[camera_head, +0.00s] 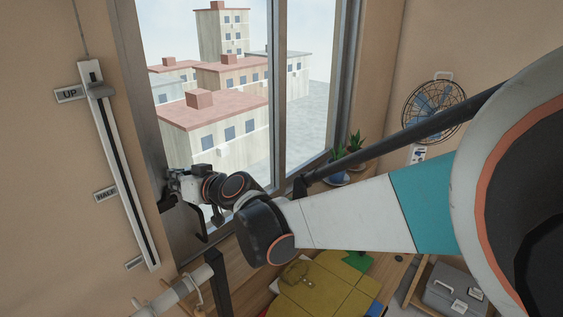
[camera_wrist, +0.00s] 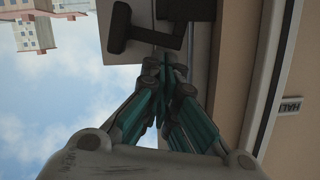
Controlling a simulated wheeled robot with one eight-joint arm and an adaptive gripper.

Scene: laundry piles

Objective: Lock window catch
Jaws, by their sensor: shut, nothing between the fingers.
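The window catch (camera_wrist: 121,28) is a dark handle with a short bar in the wrist view, joined to a dark block beside the window frame (camera_wrist: 202,70). My gripper (camera_wrist: 164,72) has its teal fingers shut and empty, with the tips just below the catch's bar in that picture. I cannot tell whether they touch it. In the head view my gripper (camera_head: 174,180) is at the left side of the window (camera_head: 272,90). The catch cannot be made out clearly there.
A slider rail (camera_head: 118,165) marked UP and HALF runs down the wall left of the window. Potted plants (camera_head: 338,170) stand on the right of the sill. A fan (camera_head: 433,110), folded yellow laundry (camera_head: 318,285) and a grey toolbox (camera_head: 452,290) are to the right and below.

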